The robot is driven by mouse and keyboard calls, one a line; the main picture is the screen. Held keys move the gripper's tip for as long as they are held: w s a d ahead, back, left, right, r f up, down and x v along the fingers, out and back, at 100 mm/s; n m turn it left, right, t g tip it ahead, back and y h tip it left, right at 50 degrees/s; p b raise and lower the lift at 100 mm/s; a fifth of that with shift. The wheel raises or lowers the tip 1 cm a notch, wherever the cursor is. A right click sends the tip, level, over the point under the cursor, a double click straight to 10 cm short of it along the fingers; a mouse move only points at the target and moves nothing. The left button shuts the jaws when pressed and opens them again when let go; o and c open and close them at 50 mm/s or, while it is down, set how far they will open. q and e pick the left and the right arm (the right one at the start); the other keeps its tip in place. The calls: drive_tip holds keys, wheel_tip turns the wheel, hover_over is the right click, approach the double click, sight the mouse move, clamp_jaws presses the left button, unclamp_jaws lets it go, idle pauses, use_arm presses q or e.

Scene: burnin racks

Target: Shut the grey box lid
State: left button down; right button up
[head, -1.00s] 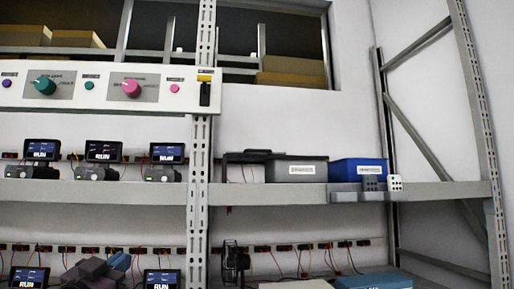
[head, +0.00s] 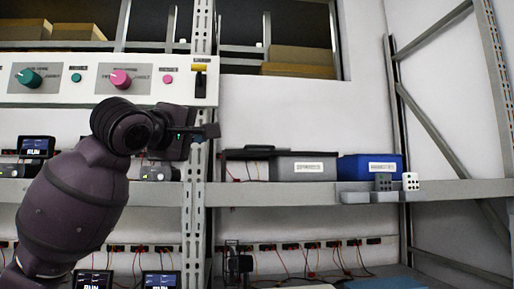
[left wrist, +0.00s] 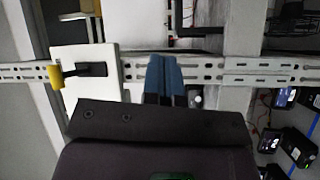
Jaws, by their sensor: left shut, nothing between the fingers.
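The grey box (head: 302,169) stands on the shelf in the head view, with a white label on its front. A dark flat lid (head: 250,152) sticks out level from the box's upper left side, so the box looks open. Its inside cannot be seen from here. My left gripper (head: 212,131) is to the left of the lid and a little higher, in front of the rack post, not touching the lid. Its blue fingers (left wrist: 164,78) are together and empty in the left wrist view. My right gripper is not in view.
A blue box (head: 370,168) stands right of the grey box, with two small dotted blocks (head: 397,182) on the shelf edge (head: 270,195). A control panel (head: 90,80) with knobs and a yellow-topped switch (head: 199,78) is above my left arm. The perforated post (head: 196,200) is close behind the gripper.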

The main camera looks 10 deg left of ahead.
use_arm(q)
drive_tip(key=n, duration=0.2)
drive_tip(key=n+p, duration=0.2)
drive_tip(key=p, duration=0.1)
approach(245, 147)
drive_tip(key=w+a+r, duration=0.1)
drive_tip(key=w, duration=0.4)
drive_tip(key=w+d, duration=0.1)
drive_tip(key=w+d+p, duration=0.1)
drive_tip(key=d, duration=0.1)
drive_tip(key=shift+d+g+y, duration=0.1)
drive_tip(key=shift+g+y, duration=0.2)
drive_tip(key=shift+g, duration=0.1)
drive_tip(key=shift+s+d, duration=0.1)
